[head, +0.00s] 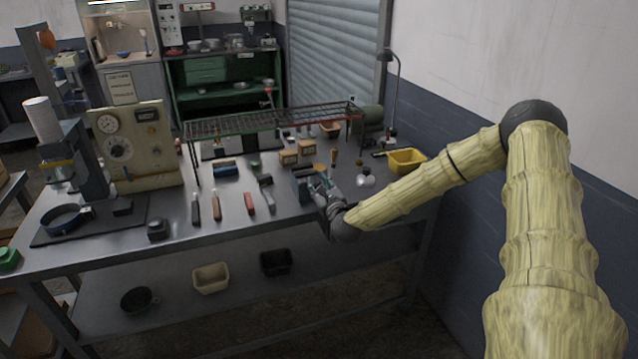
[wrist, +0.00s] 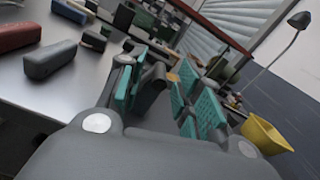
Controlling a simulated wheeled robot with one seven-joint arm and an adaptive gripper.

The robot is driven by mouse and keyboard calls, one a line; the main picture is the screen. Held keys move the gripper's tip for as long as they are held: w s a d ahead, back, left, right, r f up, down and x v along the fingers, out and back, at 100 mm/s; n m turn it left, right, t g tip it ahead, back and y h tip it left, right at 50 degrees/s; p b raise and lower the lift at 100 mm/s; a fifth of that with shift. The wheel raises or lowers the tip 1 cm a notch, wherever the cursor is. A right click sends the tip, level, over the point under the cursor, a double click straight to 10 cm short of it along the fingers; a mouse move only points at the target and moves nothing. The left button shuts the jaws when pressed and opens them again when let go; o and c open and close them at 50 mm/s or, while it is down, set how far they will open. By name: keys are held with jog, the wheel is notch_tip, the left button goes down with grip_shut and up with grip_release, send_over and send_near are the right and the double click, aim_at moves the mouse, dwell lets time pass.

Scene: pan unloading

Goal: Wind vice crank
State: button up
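A small blue-grey block-shaped thing (head: 302,184), which looks like the vice, stands near the table's front edge in the head view. My gripper (head: 322,186) is close at its right side, at the front edge. I cannot tell whether they touch. In the wrist view the teal-padded fingers of my gripper (wrist: 161,72) are spread apart. A dark grey piece (wrist: 152,82) shows between them, nearer the left finger. I cannot tell whether it is part of the vice or of my gripper. The crank cannot be made out.
The metal table (head: 110,246) holds several hand tools left of the vice, including a red-handled one (head: 249,203). A wire rack (head: 235,123) stands behind. A yellow bin (head: 407,160) and a desk lamp (head: 395,85) are at the right, near the wall.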

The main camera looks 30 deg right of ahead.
jog(key=shift+w, duration=0.1)
jog(key=shift+c, duration=0.4)
grip_shut()
